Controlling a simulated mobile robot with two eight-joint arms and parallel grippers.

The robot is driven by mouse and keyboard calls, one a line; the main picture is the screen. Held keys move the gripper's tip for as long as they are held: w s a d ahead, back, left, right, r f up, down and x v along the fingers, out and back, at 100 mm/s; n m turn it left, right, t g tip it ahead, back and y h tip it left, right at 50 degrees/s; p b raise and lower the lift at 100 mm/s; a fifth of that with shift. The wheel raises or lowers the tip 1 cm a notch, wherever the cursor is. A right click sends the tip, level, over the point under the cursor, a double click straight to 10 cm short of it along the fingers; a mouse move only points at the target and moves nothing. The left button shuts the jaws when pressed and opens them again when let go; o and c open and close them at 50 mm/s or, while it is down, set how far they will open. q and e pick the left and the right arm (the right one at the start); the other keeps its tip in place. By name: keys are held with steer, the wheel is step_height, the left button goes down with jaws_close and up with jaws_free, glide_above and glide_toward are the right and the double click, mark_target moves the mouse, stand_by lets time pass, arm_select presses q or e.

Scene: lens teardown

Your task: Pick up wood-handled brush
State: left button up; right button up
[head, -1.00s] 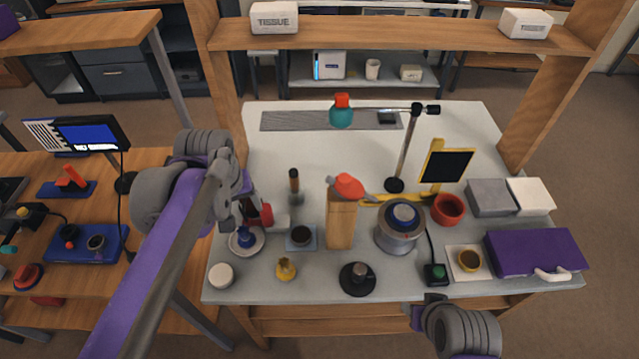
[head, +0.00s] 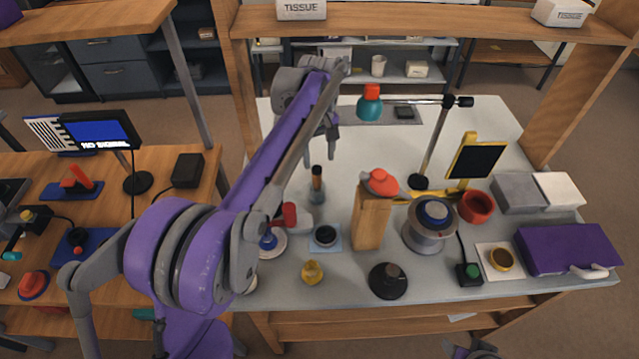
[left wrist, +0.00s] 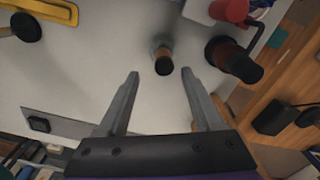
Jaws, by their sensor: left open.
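The wood-handled brush (head: 317,185) stands upright on the white table, left of the wooden block. It has a dark top, a wood-coloured band and a greyish lower part. In the left wrist view the brush (left wrist: 162,57) is seen from above, just beyond the fingertips and roughly centred between them. My left gripper (head: 327,150) is open and empty, above and behind the brush in the head view. In the left wrist view both fingers of the left gripper (left wrist: 160,75) are spread and apart from the brush. Only a bit of my right arm shows at the bottom edge.
A red-handled item (head: 290,214) stands close left of the brush; a dark-topped brown cylinder (left wrist: 234,60) is also near. The wooden block (head: 370,220) with a red-topped item stands to the right.

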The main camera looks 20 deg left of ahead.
mark_target(317, 169)
arm_select(q)
steer(key=f, duration=0.6)
steer(key=shift+s+a+f, duration=0.15)
steer(key=shift+s+f, duration=0.1)
steer(key=shift+s, duration=0.05)
steer(key=shift+c, duration=0.3)
jaws_close()
